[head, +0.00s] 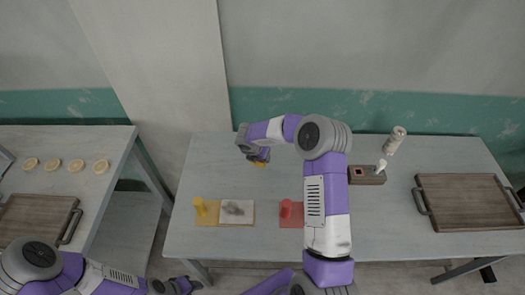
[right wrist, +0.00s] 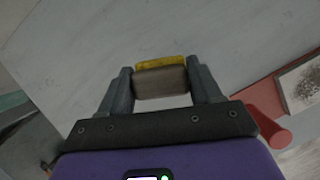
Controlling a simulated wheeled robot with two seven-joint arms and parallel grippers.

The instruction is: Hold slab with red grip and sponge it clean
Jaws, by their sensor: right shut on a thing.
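My right gripper (right wrist: 162,84) is shut on a sponge (right wrist: 160,82) with a yellow layer and a brown-grey layer. In the head view this gripper (head: 258,160) is above the table, behind the yellow-grip slab. The red grip (head: 286,208) stands on a red board (head: 292,223); my right arm hides the right part. In the right wrist view the red grip (right wrist: 268,124) is beside a pale slab (right wrist: 303,82) with dark specks. A second pale slab (head: 237,211) with a dark smudge lies beside a yellow grip (head: 200,206). My left gripper (head: 182,286) is low at the bottom edge, its jaws unclear.
A small box with a red top (head: 362,174), a pale bottle (head: 395,140) and a wooden tray (head: 467,203) stand on the right of the table (head: 392,235). A side table at left holds several round pale discs (head: 76,165) and another wooden tray (head: 35,218).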

